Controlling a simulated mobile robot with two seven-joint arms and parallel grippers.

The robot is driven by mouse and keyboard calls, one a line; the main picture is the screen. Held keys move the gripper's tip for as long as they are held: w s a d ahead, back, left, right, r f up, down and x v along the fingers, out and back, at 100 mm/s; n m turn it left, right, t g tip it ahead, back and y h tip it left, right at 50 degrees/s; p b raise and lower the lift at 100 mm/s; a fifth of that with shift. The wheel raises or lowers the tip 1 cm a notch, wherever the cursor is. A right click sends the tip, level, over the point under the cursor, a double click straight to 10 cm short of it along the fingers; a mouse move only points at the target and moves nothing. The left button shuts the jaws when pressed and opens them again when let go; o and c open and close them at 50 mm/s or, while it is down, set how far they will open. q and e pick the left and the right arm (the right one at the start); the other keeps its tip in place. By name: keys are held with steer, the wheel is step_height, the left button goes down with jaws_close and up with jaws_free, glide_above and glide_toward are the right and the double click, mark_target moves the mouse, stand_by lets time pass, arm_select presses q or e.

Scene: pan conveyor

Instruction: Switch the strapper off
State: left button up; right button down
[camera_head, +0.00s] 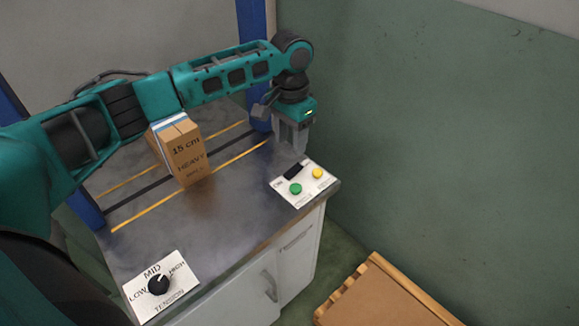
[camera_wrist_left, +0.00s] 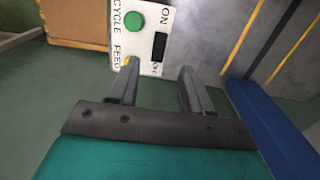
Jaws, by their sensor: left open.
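The strapper's white switch panel (camera_head: 312,190) lies at the right corner of the dark worktop. It carries a black switch (camera_head: 293,171), a green button (camera_head: 296,188) and a yellow button (camera_head: 317,173). My left gripper (camera_head: 291,148) points down just behind the switch, open and empty. In the left wrist view the black switch (camera_wrist_left: 159,46) shows beyond and between the fingertips (camera_wrist_left: 158,72), with ON printed at its far end. The lettering at its near end is small. The left finger partly hides the yellow button. I cannot tell which way the switch is set. My right gripper is out of view.
A cardboard box (camera_head: 186,152) marked 15 cm HEAVY stands on the strap lines, below my left forearm. A tension dial (camera_head: 159,284) is at the front left. Blue posts (camera_head: 252,22) flank the worktop. A wooden pallet or crate (camera_head: 380,295) is on the floor at right.

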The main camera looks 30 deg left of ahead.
mark_target(291, 172)
arm_select(q)
step_height(291, 172, down, 9)
steer(key=shift+f+b, duration=0.1)
steer(key=shift+b, duration=0.55)
steer(key=shift+c, duration=0.4)
jaws_close()
